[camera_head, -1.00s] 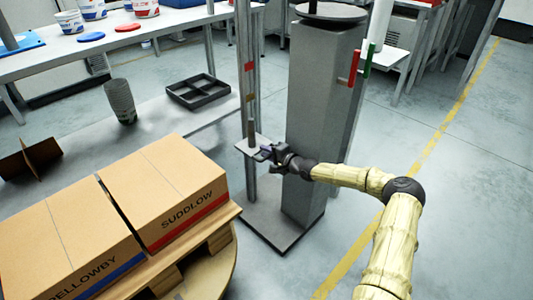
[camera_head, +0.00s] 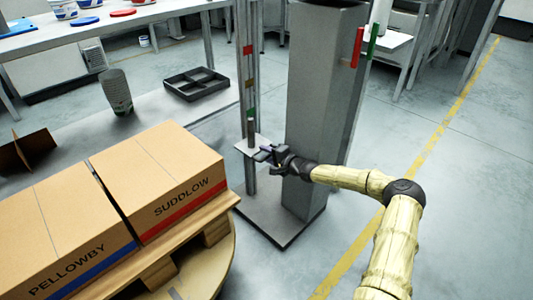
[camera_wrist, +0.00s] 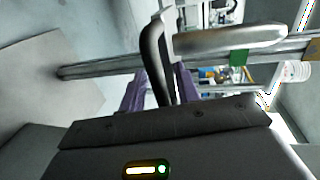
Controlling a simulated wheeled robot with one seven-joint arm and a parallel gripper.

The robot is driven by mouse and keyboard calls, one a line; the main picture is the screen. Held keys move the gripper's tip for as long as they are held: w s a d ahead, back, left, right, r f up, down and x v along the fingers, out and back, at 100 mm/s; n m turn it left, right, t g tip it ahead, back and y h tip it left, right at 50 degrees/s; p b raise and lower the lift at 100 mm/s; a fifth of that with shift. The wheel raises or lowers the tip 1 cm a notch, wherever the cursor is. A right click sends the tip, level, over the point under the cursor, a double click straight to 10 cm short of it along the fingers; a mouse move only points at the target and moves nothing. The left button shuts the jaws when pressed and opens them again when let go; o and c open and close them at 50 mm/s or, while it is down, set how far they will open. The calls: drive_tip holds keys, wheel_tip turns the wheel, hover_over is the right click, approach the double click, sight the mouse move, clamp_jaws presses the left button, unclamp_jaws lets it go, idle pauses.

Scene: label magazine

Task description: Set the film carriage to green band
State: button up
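The film carriage (camera_head: 248,147) is a small pale plate with a grey upright post on it, set on a vertical metal mast (camera_head: 250,180). The mast bears a red band (camera_head: 248,50), a yellow band (camera_head: 249,83) and a green band (camera_head: 251,112). The carriage plate is below the green band, with the post's top close under it. My gripper (camera_head: 264,153) is at the plate's right edge. In the wrist view its purple fingers (camera_wrist: 160,88) flank the carriage's dark edge (camera_wrist: 154,55) closely; it appears shut on it. The green band (camera_wrist: 238,57) shows beside the post.
A thick grey column (camera_head: 318,110) stands right of the mast on a dark base plate. Boxes marked SUDDLOW (camera_head: 160,180) and PELLOWBY (camera_head: 65,235) sit on a pallet at left. A black tray (camera_head: 197,85) lies on a bench behind. The floor at right is clear.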

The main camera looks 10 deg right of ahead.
drive_tip(key=shift+o, duration=0.4)
drive_tip(key=shift+s+f, duration=0.1)
drive_tip(key=shift+f, duration=0.35)
drive_tip(key=shift+a+r, duration=0.1)
drive_tip(key=p+v, duration=0.6)
drive_tip(key=v, duration=1.1)
drive_tip(key=shift+r, duration=0.25)
drive_tip(key=shift+s, duration=0.1)
